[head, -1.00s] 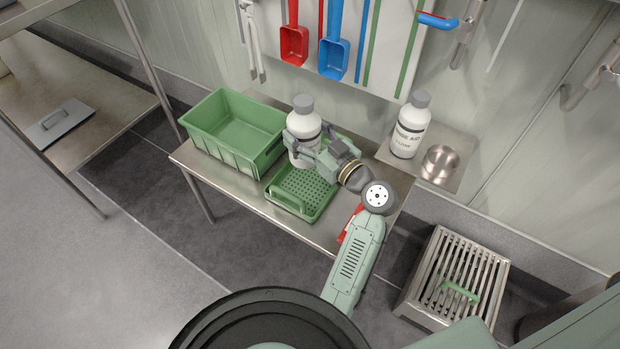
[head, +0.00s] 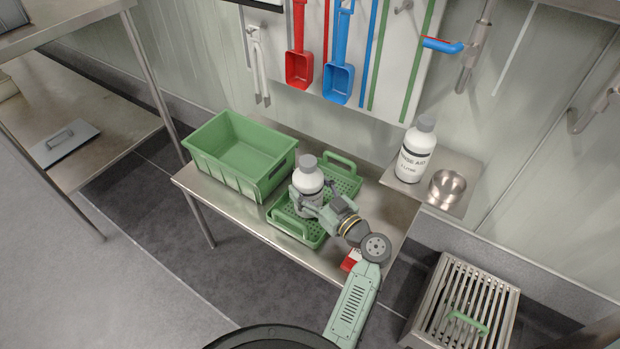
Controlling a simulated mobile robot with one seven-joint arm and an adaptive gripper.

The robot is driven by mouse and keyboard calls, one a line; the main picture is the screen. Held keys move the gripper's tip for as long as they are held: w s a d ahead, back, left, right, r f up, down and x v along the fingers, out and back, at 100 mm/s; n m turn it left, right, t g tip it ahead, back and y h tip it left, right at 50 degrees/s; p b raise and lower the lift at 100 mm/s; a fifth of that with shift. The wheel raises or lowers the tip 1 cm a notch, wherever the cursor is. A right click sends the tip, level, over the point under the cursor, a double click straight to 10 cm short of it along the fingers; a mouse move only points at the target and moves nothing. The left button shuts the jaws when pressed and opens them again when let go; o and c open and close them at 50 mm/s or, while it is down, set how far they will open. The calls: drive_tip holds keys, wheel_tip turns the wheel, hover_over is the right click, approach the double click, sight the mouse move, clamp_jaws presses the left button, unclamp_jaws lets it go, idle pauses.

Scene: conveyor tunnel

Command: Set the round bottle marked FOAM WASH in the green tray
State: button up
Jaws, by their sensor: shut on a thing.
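A round white bottle with a grey cap (head: 308,176) is in my gripper (head: 312,207). My gripper is shut around the bottle's lower body, and the bottle is about upright. The label of this bottle is not readable here. The green tray (head: 284,222) is low and perforated, with a raised handle at each end, and lies on the steel table. The bottle is over the middle of the tray. My gripper hides the bottle's base, so I cannot tell whether it touches the tray floor.
A deep green crate (head: 228,180) stands left of the tray on the steel table (head: 215,198). A white RINSE AID bottle (head: 415,150) and a steel cup (head: 447,188) stand on a shelf at the right. A red object (head: 350,260) lies near the table's front edge.

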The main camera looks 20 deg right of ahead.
drive_tip(key=shift+f, duration=0.45)
drive_tip(key=shift+f+b, duration=0.2)
drive_tip(key=shift+b, duration=0.1)
drive_tip(key=o, duration=1.7)
drive_tip(key=shift+r+p, duration=0.1)
drive_tip(key=shift+p, duration=0.2)
drive_tip(key=shift+s+d, duration=0.15)
drive_tip(key=shift+s, duration=0.15)
drive_tip(key=b+v, duration=0.2)
drive_tip(key=v, duration=0.9)
drive_tip(key=shift+s, duration=0.2)
